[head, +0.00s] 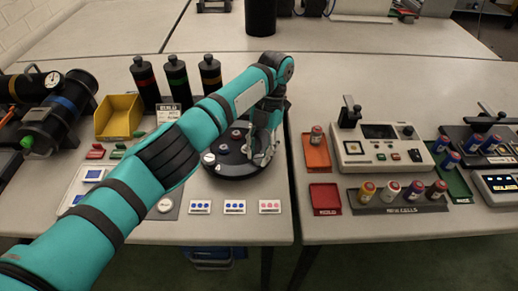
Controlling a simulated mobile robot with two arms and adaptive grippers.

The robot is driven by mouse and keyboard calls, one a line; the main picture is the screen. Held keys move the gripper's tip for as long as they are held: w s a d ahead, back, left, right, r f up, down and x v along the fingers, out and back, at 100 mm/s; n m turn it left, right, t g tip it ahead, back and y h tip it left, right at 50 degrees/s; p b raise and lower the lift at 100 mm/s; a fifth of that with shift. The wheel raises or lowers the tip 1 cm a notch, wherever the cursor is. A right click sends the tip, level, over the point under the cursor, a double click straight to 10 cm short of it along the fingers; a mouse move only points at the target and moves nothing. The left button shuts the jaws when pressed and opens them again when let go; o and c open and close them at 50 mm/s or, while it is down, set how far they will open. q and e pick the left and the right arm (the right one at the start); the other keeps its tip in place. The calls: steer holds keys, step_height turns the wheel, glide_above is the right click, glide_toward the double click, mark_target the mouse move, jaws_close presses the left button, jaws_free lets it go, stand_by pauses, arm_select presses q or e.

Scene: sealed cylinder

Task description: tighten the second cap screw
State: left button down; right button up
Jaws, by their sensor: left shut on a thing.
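A round black disc-shaped piece (232,167) sits on the table in the middle, with several small round parts on top. A reddish-brown one (236,134) stands near its back and a pale one (209,158) at its left. I cannot tell which of these is the second cap screw. My left arm reaches over from the left. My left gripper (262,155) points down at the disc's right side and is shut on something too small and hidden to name. I cannot tell whether it touches the disc. My right gripper is not in view.
A yellow bin (117,118) and three dark bottles (177,82) stand behind and left. Three labelled cards (235,207) lie in front. Right, past the table seam, are an orange tray (316,152), a grey tester (382,146) and a rack of small cells (398,208).

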mark_target(260, 156)
arm_select(q)
steer(key=shift+d+r+m+t, duration=0.1)
steer(key=shift+r+m+t, duration=0.2)
steer(key=shift+m, duration=0.3)
steer(key=shift+f+m+y, duration=0.1)
steer(key=shift+m+y, duration=0.2)
steer(key=c, duration=1.1)
jaws_free()
steer(key=shift+o, duration=0.2)
steer(key=shift+f, duration=0.1)
step_height(260, 156, up, 10)
